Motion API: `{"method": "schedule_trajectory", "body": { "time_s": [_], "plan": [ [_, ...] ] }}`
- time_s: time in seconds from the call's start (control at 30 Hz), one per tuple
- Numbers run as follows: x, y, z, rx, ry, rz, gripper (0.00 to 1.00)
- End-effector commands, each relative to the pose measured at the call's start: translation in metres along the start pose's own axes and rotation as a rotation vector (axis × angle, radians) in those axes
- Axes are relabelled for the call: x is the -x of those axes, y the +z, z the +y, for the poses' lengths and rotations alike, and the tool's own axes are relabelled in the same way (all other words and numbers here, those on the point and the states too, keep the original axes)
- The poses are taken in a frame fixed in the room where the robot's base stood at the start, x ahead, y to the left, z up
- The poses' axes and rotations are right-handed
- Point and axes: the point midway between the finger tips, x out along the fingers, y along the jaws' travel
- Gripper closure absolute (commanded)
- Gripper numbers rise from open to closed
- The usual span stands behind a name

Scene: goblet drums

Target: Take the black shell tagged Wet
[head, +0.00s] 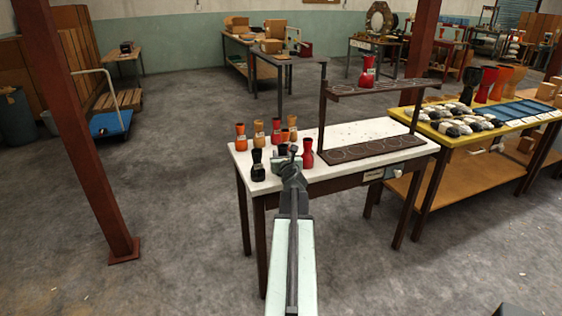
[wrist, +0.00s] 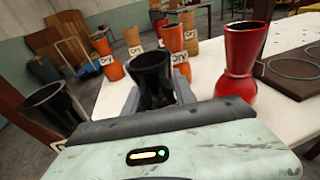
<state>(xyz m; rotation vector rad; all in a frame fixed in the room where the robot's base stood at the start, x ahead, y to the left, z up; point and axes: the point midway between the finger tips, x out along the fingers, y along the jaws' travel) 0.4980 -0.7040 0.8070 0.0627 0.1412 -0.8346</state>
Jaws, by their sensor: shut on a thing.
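My gripper (head: 292,163) is over the front of the white-topped table. In the wrist view my gripper (wrist: 155,98) is shut on a black shell (wrist: 152,72), which stands upright between the fingers with its open rim up. No tag shows on this shell. In the head view it is mostly hidden behind my gripper. A second black shell (head: 258,166) stands at the table's front left corner. It also shows at the left of the wrist view (wrist: 52,105), with a pale tag too unclear to read.
A red shell (wrist: 243,62) stands close right of the held one. Orange shells (wrist: 110,68) tagged Dry stand behind. A dark board with rings (head: 365,150) and a raised shelf (head: 385,87) bearing a red shell (head: 368,72) are to the right.

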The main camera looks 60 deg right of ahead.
Motion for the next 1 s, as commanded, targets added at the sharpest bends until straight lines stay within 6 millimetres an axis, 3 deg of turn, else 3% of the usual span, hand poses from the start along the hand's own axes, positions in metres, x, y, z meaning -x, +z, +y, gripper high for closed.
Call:
{"method": "schedule_trajectory", "body": {
  "time_s": [0.23,0.6,1.0],
  "plan": [
    [0.003,0.021,0.001,0.0,0.001,0.0,1.0],
    [0.014,0.095,0.001,0.0,0.002,0.0,1.0],
    [0.015,0.099,0.002,0.0,0.002,0.0,1.0]
  ]
}}
